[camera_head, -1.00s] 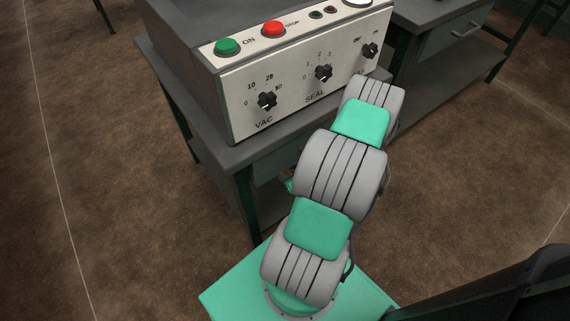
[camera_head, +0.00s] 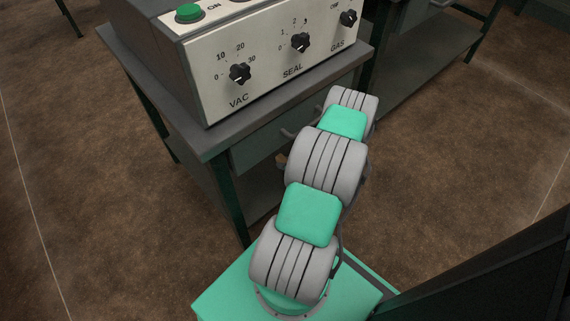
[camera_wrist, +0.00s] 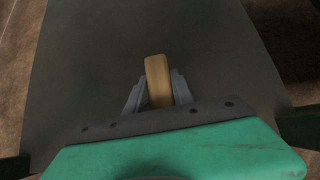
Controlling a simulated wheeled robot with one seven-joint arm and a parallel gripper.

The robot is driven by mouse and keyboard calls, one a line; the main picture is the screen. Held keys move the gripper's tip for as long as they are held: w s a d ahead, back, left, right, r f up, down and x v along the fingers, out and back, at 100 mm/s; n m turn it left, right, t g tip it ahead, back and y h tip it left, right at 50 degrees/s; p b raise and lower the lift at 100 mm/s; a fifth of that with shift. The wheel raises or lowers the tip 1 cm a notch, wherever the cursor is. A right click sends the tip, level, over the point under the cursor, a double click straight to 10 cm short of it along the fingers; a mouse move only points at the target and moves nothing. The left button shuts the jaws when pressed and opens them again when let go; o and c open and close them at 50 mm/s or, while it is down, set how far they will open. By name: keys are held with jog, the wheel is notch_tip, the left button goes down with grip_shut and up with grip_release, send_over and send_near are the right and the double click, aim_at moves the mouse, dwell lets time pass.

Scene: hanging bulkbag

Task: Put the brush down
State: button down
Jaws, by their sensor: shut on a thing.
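The brush shows in the wrist view as a tan wooden handle (camera_wrist: 158,80) between the two grey fingers. My gripper (camera_wrist: 158,92) is shut on this handle. The rest of the brush is hidden behind the gripper body. Below it in the wrist view is a flat dark grey surface (camera_wrist: 90,55); I cannot tell whether the brush touches it.
A machine with VAC, SEAL and GAS knobs (camera_head: 240,73) and a green button (camera_head: 188,13) stands on a dark table (camera_head: 215,142). Another dark table with a lower shelf (camera_head: 430,85) is behind at the right. Brown floor (camera_head: 90,180) is clear at the left.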

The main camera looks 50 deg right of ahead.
jog(key=c, duration=1.1)
grip_release()
jog(key=shift+f, duration=0.15)
jog(key=shift+r+p, duration=0.3)
jog(key=shift+r, duration=0.05)
jog(key=p+v, duration=0.4)
jog(key=v, duration=0.7)
jog(key=shift+s+r, duration=0.2)
jog(key=shift+s, duration=0.1)
jog(key=shift+a, duration=0.1)
